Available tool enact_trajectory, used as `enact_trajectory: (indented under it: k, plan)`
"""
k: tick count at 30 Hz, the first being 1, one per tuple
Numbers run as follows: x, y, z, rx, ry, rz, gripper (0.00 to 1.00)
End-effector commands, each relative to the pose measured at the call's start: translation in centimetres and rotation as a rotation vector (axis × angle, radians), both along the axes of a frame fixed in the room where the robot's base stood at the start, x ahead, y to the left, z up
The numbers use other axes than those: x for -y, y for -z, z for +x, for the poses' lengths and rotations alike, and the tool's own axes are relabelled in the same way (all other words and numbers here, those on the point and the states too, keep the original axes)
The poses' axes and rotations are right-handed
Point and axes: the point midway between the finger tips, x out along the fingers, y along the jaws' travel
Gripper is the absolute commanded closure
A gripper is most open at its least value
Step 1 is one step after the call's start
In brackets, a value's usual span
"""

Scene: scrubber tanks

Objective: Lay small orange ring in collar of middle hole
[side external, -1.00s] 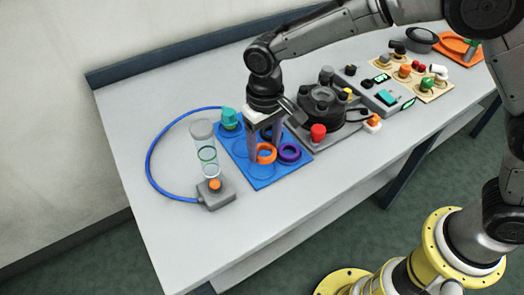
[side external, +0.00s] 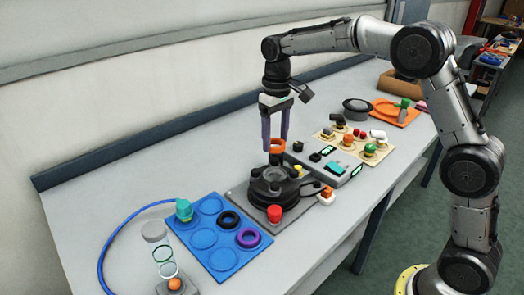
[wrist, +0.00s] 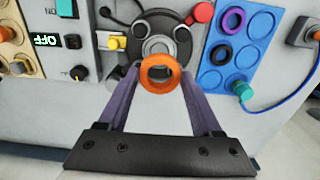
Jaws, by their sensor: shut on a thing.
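The small orange ring (side external: 277,146) is held between the purple fingers of my gripper (side external: 277,140). It also shows in the wrist view (wrist: 160,86), where its open centre faces the camera. My gripper is above a black round fixture (side external: 262,191) on a grey plate, with the ring apart from it. In the wrist view, the fixture's grey centre (wrist: 156,46) lies just beyond the ring and is partly hidden by it. I cannot make out the collar's inner detail.
A blue tray (side external: 205,240) with shallow round recesses holds a black ring (side external: 229,219) and a purple ring (side external: 248,237). A red knob (side external: 274,213) stands beside the fixture. A switch box (side external: 338,168) stands to its right. Bare table lies in front.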

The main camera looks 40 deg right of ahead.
Motion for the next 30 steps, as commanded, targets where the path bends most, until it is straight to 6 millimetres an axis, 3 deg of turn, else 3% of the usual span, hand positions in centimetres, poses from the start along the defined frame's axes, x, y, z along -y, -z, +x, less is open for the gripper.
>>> enact_trajectory:
  k: [21,30]
  plan:
    - [0.1,5.2,0.0,-0.001,0.003,0.0,1.0]
    - [0.1,6.0,0.0,-0.001,0.003,0.0,1.0]
